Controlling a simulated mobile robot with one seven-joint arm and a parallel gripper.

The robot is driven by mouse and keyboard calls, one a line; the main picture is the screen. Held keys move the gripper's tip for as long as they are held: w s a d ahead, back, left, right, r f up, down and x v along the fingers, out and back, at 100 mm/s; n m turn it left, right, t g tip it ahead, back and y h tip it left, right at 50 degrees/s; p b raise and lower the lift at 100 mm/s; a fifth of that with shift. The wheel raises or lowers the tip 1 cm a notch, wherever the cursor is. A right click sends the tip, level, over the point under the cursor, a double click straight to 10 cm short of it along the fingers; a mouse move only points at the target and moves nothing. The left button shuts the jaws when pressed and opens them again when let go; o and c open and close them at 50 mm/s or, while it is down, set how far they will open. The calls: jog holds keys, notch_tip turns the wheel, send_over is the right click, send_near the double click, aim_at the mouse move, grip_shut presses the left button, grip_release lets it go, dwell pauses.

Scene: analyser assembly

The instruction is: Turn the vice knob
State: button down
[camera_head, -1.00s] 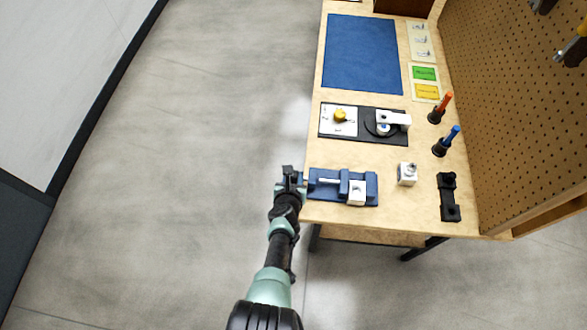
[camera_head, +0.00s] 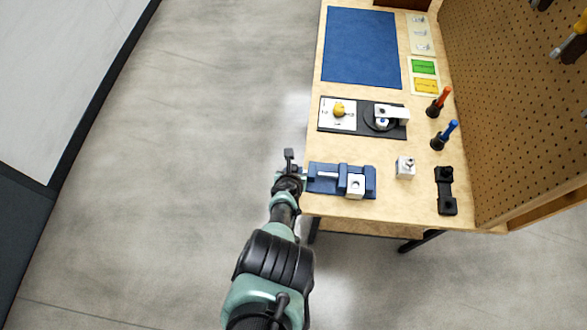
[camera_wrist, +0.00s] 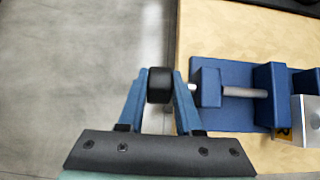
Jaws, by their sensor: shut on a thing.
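The blue vice (camera_head: 329,188) lies at the near left corner of the wooden table, with a light block (camera_head: 355,186) at its right-hand jaw. In the wrist view, the vice body (camera_wrist: 238,76) and its metal screw rod (camera_wrist: 243,92) are to the right. The black vice knob (camera_wrist: 160,86) is at the left end of the rod, beyond the table edge. My gripper (camera_wrist: 160,90) is shut on the knob, one blue finger on each side. In the head view my gripper (camera_head: 291,172) is at the vice's left end; the knob is hidden there.
On the table (camera_head: 315,150) are a panel with a yellow knob (camera_head: 339,110), a grey-white block (camera_head: 405,167), a black bracket (camera_head: 446,190), red and blue-handled tools, and a blue mat (camera_head: 361,47). A pegboard (camera_head: 500,100) bounds the right. Open floor lies left.

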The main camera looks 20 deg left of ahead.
jog(key=shift+d, duration=0.15)
jog(key=c, duration=0.9)
grip_release()
jog(key=shift+o, duration=0.2)
jog(key=shift+r, duration=0.15)
jog(key=shift+s+r+p, duration=0.3)
jog(key=shift+r+p, duration=0.15)
jog(key=shift+p, duration=0.4)
jog(key=p+v, duration=1.2)
jog(key=p, duration=0.1)
jog(key=shift+f, duration=0.2)
